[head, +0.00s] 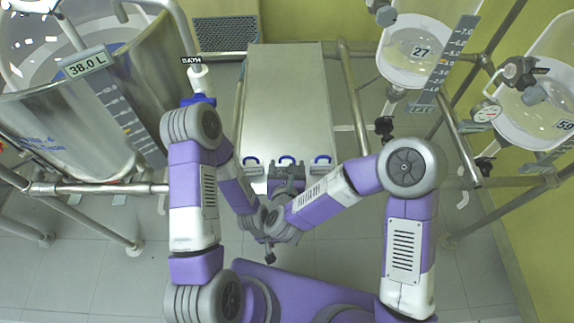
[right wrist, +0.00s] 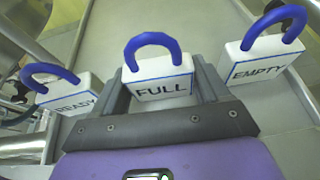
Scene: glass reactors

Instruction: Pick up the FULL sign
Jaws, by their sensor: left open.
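The FULL sign (right wrist: 161,90) is a white block with blue edging, black lettering and a blue hook-shaped handle. It stands in the middle of a row of three at the near end of the metal table, and its blue handle also shows in the head view (head: 287,160). My right gripper (head: 288,172) is at this sign, with one finger at each side of it in the right wrist view (right wrist: 163,88). Whether the fingers press on it I cannot tell. My left gripper (head: 269,256) is open, lower and nearer my body, away from the signs.
The READY sign (right wrist: 72,108) and the EMPTY sign (right wrist: 262,70) stand close on either side. The table (head: 285,100) behind is bare.

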